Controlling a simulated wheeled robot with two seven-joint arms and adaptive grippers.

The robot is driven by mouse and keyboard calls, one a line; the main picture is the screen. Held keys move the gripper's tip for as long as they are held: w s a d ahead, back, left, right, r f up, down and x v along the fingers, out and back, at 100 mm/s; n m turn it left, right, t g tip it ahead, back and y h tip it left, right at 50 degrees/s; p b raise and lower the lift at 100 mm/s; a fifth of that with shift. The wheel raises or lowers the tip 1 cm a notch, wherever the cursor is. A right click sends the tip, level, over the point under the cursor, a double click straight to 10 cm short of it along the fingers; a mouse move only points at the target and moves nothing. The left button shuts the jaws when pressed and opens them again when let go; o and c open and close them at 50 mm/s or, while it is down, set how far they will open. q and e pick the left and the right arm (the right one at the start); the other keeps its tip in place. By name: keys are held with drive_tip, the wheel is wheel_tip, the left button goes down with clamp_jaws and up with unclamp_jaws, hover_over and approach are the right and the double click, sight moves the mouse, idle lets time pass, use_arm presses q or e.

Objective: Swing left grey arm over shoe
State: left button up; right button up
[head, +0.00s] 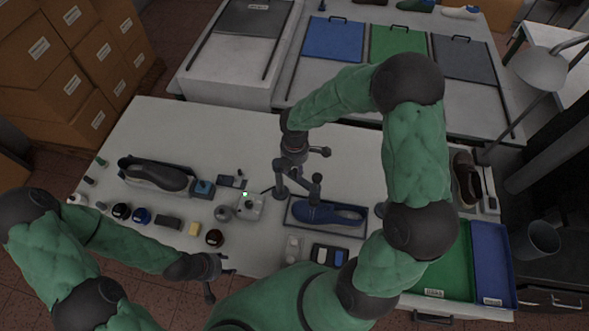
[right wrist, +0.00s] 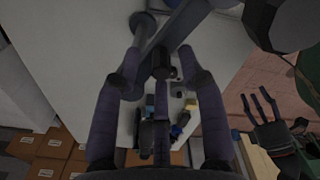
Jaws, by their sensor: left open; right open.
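The blue shoe (head: 322,214) lies in a dark tray right of the table's middle in the head view. A dark shoe (head: 155,176) lies in another tray at the left. My right gripper (head: 302,168) is above and behind the blue shoe, open. Dark grey jointed parts (head: 316,182) hang between it and the shoe. In the right wrist view a grey bar (right wrist: 152,42) with a round end crosses near my right fingertips (right wrist: 160,72). I cannot tell whether they touch. My left gripper (head: 215,278) is open and empty at the table's front edge; it also shows in the wrist view (right wrist: 262,105).
A small grey device (head: 248,207) with a green light stands left of the blue shoe. Several jars and bottles (head: 142,215) line the front left. A green tray (head: 447,270) and a blue tray (head: 492,262) are at the right.

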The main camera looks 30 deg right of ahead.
sight(295, 170)
wheel_tip(295, 170, up, 11)
drive_tip(key=shift+f, duration=0.15)
idle(0.7)
